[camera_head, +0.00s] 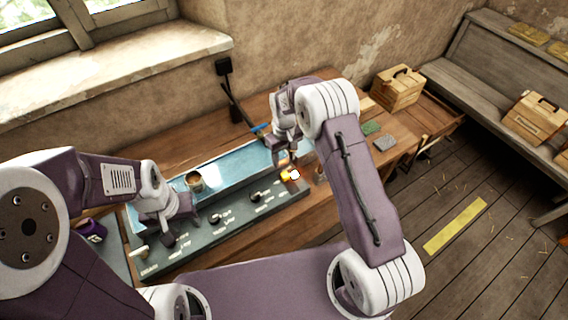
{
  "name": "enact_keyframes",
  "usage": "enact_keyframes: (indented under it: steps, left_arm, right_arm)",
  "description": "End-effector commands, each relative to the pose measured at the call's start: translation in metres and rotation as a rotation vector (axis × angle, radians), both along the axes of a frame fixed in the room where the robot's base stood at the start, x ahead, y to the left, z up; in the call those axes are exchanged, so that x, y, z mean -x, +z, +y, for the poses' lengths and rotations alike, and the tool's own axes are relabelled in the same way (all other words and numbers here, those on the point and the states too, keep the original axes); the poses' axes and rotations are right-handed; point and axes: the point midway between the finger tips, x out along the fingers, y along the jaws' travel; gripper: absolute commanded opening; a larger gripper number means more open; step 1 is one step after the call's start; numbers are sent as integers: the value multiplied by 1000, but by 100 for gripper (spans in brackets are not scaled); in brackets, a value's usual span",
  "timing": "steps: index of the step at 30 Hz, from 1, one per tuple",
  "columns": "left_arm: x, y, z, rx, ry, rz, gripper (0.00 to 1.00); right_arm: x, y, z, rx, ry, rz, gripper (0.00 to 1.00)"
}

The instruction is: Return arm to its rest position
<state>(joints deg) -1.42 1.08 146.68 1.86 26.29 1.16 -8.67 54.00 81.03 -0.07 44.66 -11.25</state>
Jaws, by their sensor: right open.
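My left arm comes in from the left. Its gripper (178,228) hangs over the left part of a dark green panel (235,228), and its fingertips are too small to tell open from shut. My right arm reaches across from the lower right and bends down at its wrist. Its gripper (284,160) is open near the panel's right end, close to a small yellow part with a bright white spot (291,174). I cannot tell whether it touches that part. The panel carries several dark knobs (256,197) with white markings. No handwheel can be made out.
A light blue tray (235,157) with a cup (193,181) lies behind the panel on the wooden table. A wooden box (397,88) and small flat pads (384,142) are at the table's right. A bench (500,72) stands along the wall. Floor at right is mostly clear, with a yellow strip (455,226).

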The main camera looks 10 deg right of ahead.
Motion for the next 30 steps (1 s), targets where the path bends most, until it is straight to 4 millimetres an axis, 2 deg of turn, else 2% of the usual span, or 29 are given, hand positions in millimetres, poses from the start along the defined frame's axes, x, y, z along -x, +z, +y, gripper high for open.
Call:
enact_keyframes:
  steps: [12, 14, 17, 19, 22, 24, 27, 30]
  left_arm:
    - [0, 0, 0, 0, 0, 0, 36]
    - [0, -6, 0, 0, 0, 0, 36]
    - [0, -25, 0, 0, 0, 0, 36]
    - [0, -42, 0, 0, 0, 0, 36]
    - [0, -66, 0, 0, 0, 0, 36]
    - [0, -81, 0, 0, 0, 0, 36]
    - [0, -95, 0, 0, 0, 0, 36]
    - [0, -98, 0, 0, 0, 0, 36]
  right_arm:
    - [0, 0, 0, 0, 0, 1, 49]
    - [-2, -5, -2, 0, -5, -4, 49]
    - [-21, 20, -8, -13, -23, -90, 49]
    - [-14, 39, -18, -18, -44, -128, 49]
    - [23, 56, -34, -23, -87, -157, 49]
    - [61, 59, -44, -29, -132, -168, 49]
    - [122, 50, -54, -36, -205, -166, 49]
    - [177, 34, -58, -37, -270, -138, 49]
